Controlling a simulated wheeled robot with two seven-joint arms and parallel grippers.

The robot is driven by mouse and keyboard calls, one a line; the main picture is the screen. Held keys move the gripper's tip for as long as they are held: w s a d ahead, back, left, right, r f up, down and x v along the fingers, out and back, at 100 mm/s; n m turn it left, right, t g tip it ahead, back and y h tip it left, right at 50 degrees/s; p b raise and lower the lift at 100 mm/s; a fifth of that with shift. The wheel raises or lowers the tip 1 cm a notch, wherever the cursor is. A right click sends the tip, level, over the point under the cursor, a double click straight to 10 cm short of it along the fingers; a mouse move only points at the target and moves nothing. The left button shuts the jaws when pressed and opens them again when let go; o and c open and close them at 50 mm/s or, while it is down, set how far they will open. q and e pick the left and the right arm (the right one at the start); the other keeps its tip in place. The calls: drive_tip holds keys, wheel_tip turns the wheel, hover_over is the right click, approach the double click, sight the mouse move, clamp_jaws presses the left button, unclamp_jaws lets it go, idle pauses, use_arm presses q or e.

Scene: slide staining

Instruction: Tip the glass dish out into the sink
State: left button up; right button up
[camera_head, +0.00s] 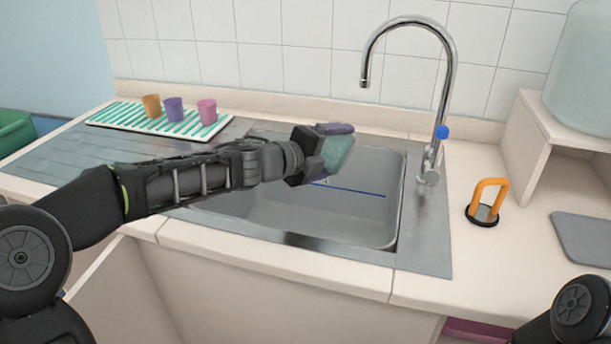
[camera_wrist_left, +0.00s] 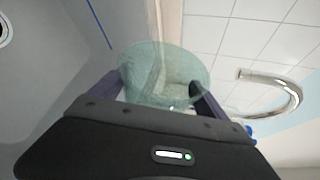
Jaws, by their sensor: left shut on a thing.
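My left gripper (camera_head: 322,150) is over the sink (camera_head: 340,213), shut on the glass dish (camera_head: 337,152). The dish is pale green and see-through, and it looks tilted in the head view. In the left wrist view the dish (camera_wrist_left: 165,75) sits between the two dark fingers of my left gripper (camera_wrist_left: 155,92). Whether anything is inside the dish cannot be told. A dark blue line shows in the sink basin. Part of my right arm shows at the lower right of the head view, but its gripper is out of view.
A chrome tap (camera_head: 445,85) with a blue knob arches over the sink's back right. A striped mat (camera_head: 105,117) with orange, purple and pink cups lies on the left drainer. An orange-handled object (camera_head: 487,200) and a grey board (camera_head: 585,240) lie on the right counter, near a shelf (camera_head: 525,135).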

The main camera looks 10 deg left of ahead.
sight(338, 170)
use_arm(q)
drive_tip(key=shift+s+d+f, duration=0.1)
drive_tip(key=shift+d, duration=0.3)
drive_tip(key=shift+s+d+f+m+y, duration=0.1)
drive_tip(key=shift+d+f+m+y, duration=0.25)
drive_tip(key=shift+m+y, duration=0.4)
drive_tip(key=f+m+y, duration=0.1)
drive_tip(key=f+m+b, duration=0.1)
drive_tip(key=f+m, duration=0.1)
drive_tip(key=shift+s+d+y, duration=0.1)
drive_tip(key=shift+d+y, duration=0.25)
drive_tip(key=shift+d, duration=0.05)
drive_tip(key=s+d+f+m+t+y+b, duration=0.1)
drive_tip(key=d+f+m+y+b, duration=0.2)
drive_tip(key=d+m, duration=0.1)
drive_tip(key=shift+d+f+m+t+y+b, duration=0.3)
drive_tip(key=shift+f+m+y+b, duration=0.1)
drive_tip(key=shift+m, duration=0.45)
